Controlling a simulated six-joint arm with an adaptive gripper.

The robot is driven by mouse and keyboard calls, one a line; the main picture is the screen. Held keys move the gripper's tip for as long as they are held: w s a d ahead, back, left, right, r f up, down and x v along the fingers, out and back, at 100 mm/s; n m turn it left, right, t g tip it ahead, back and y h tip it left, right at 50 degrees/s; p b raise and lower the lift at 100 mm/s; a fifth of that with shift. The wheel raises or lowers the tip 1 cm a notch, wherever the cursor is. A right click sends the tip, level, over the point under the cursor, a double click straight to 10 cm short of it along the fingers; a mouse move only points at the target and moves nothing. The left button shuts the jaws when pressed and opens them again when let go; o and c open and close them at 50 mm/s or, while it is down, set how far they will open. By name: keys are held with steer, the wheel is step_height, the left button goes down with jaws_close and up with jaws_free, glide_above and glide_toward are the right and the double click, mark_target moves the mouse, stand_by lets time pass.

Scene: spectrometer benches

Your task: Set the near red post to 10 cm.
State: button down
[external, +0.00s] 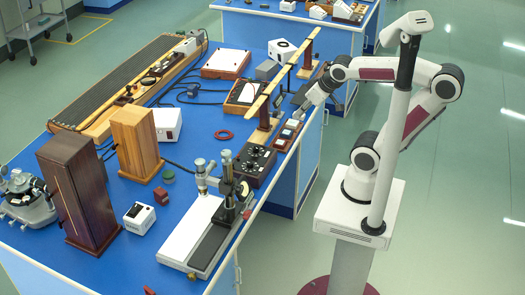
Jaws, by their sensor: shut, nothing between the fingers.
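A long pale-yellow bar (284,72) runs diagonally along the right side of the blue bench. A dark red upright post (264,114) stands at its near end. A second dark red post (308,58) stands at its far end. Any scale marks on the bar are too small to read. My gripper (298,116) is shut and empty, low over the bench's right edge, to the right of the near post and apart from it. It is above or beside a small box with light-coloured tops (288,134); I cannot tell if it touches.
A black box with knobs (255,163) stands just nearer than the near post. A microscope-like instrument (228,185) on a white base is closer still. A dark red ring (223,134) lies left of the post.

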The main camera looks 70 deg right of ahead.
steer(key=w+d+r+m+t+h, duration=0.1)
steer(key=w+d+m+t+h, duration=0.3)
steer(key=w+d, duration=1.5)
steer(key=d+f+m+t+y, duration=0.1)
steer(key=d+f, duration=0.3)
steer(key=d, duration=0.1)
steer(key=w+d+f+m+y, duration=0.1)
steer(key=d+f, duration=0.3)
steer(key=d, duration=0.1)
steer(key=d+f+m+t+y, duration=0.1)
steer(key=d+f+m, duration=0.1)
steer(key=d+f, duration=0.2)
steer(key=shift+w+d+f+t+y, duration=0.1)
steer(key=shift+w+d+t+y, duration=0.05)
steer(key=shift+d, duration=0.35)
steer(key=shift+w+d+t+y, duration=0.15)
steer(key=shift+d, duration=0.35)
steer(key=s+f+m+t+y, duration=0.4)
steer(key=s+f, duration=0.6)
steer(key=s, duration=0.4)
steer(key=shift+a+m+y, duration=0.2)
steer(key=shift+m+y, duration=0.6)
steer(key=shift+y, duration=0.3)
steer(key=shift+w, duration=0.1)
